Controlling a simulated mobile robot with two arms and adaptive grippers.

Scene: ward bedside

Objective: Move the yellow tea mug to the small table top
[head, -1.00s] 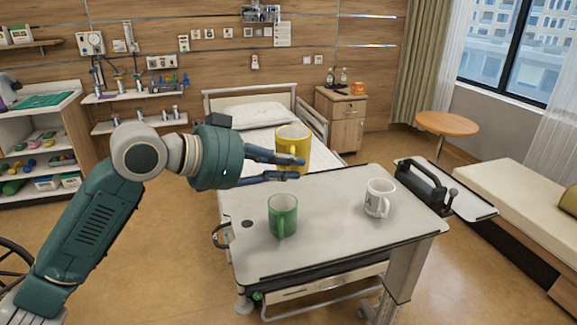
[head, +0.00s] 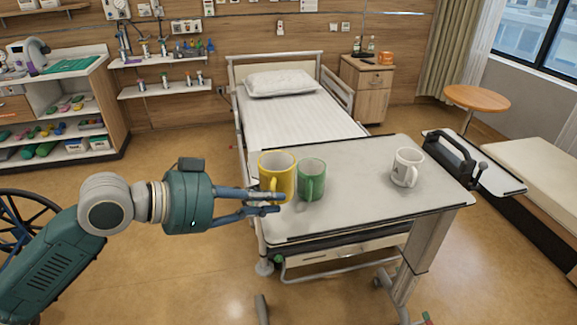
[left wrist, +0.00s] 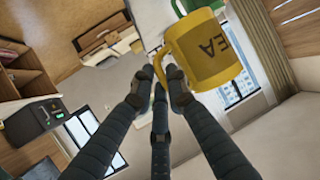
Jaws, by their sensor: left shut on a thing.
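The yellow tea mug (head: 277,170) is upright at the left end of the overbed table, just left of the green mug. My left gripper (head: 279,203) is shut on it, with its fingers at the mug's near side. In the left wrist view the yellow mug (left wrist: 208,58) shows part of its dark lettering, and its handle is at the fingertips (left wrist: 158,78). I cannot tell whether its base touches the table. A small round wooden table (head: 477,99) stands at the right near the window, its top bare. My right gripper is not in view.
The overbed table (head: 355,180) also holds the green mug (head: 312,180), close beside the yellow one, and a white mug (head: 406,167). A dark-handled object (head: 450,158) stands past its right end. The bed (head: 290,118) is behind; a couch (head: 540,172) is at right.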

